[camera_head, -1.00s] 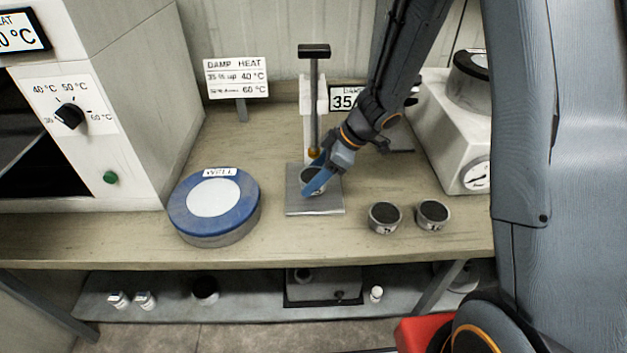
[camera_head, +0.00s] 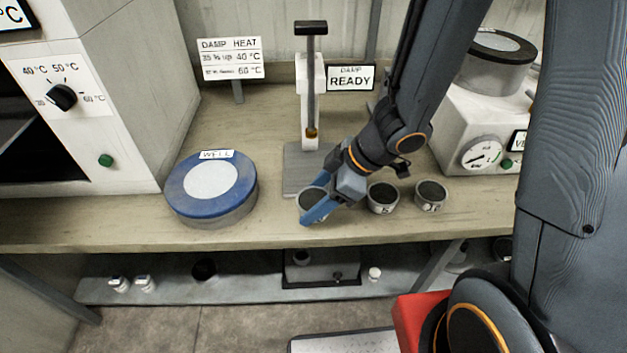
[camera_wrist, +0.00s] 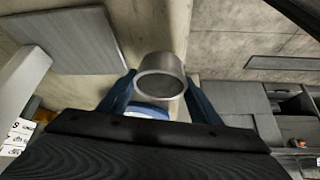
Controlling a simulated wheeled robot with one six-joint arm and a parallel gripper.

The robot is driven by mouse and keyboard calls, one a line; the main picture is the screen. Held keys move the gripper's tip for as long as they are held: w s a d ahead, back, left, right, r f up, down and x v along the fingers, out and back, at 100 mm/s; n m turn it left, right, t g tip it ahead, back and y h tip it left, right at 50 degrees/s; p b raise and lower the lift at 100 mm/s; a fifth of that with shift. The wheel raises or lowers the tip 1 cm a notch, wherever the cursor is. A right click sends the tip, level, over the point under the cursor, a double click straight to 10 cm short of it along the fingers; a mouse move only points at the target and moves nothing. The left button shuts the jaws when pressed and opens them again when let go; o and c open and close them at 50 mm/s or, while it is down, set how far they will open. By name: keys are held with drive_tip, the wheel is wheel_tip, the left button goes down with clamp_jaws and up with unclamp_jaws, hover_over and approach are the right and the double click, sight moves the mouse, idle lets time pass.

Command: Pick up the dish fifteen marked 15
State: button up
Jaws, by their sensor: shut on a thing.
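My gripper (camera_head: 316,212) has blue fingers and is shut on a small round metal dish (camera_head: 309,198) with dark contents. It holds the dish near the bench's front edge, in front of the grey plate of a stand. The held dish (camera_wrist: 160,74) also shows between the fingers in the wrist view; no mark on it is readable. Two similar dishes sit on the bench to the right. The nearer one (camera_head: 382,198) has a small label that seems to end in 5. The label of the far right dish (camera_head: 431,196) is too small to read surely.
A stand with a grey base plate (camera_head: 297,179) and upright lever is behind the gripper. A blue-rimmed round container (camera_head: 182,199) is to the left. A white instrument with a dial (camera_head: 455,150) stands at the back right. A sign (camera_head: 351,78) reads READY.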

drive_tip(key=shift+s+a+r+p, duration=0.15)
drive_tip(key=shift+s+p, duration=0.6)
drive_tip(key=shift+p, duration=1.3)
drive_tip(key=shift+s+p, duration=0.45)
drive_tip(key=shift+p, duration=0.6)
